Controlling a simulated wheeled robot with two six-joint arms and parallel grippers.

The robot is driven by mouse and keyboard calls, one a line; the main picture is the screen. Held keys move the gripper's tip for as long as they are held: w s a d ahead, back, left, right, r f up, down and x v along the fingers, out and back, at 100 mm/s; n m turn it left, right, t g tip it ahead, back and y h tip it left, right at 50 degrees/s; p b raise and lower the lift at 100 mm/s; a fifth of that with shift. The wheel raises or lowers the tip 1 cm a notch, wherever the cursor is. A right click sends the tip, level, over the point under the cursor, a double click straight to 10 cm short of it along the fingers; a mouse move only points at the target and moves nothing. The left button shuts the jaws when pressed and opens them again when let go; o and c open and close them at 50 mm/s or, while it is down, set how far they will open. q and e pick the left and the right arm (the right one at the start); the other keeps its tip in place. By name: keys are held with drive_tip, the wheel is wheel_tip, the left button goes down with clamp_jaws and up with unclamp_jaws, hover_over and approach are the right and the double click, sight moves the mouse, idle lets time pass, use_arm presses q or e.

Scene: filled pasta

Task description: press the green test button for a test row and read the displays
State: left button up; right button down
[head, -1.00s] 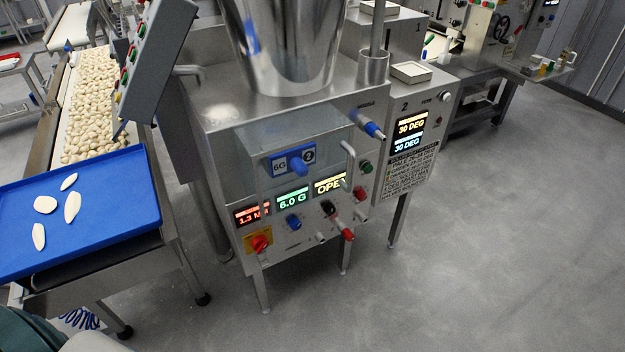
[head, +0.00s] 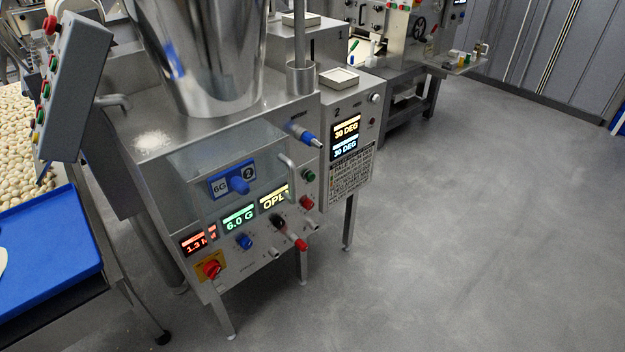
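A steel machine (head: 150,185) with a hopper stands left of centre. A green button (head: 308,174) sits on its front right, above a red button (head: 307,202); its label is too small to read. The front displays are lit: a red display (head: 198,242) reads about "1.3 M" with its end cut off, a green display (head: 239,218) reads "6.0 G", and a yellow display (head: 273,198) seems to begin "OPE", partly hidden by a handle. A side display (head: 346,138) shows "30 DEG" twice. Neither gripper is in view.
A slanted button console (head: 75,80) rises at the left, with green and red buttons. A blue tray (head: 50,260) is at the lower left, beside a conveyor of pale pieces. The grey floor (head: 480,230) is open to the right.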

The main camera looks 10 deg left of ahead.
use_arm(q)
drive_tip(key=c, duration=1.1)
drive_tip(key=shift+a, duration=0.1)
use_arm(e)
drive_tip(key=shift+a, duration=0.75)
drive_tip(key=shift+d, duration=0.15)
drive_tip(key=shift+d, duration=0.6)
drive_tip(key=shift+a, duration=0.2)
